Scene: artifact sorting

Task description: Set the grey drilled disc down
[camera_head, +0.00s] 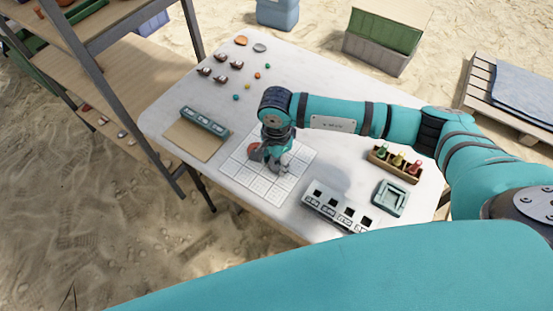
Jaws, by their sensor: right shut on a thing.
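My right gripper (268,161) points down over the white gridded mat (268,190) in the middle of the table. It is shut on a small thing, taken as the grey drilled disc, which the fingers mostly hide. I cannot tell whether it touches the mat. A reddish-brown round piece (252,150) shows right beside the fingers on their left. A flat grey disc (260,48) lies at the far end of the table next to an orange-brown disc (241,40). My left gripper is not in view.
A shelf (130,90) stands left.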

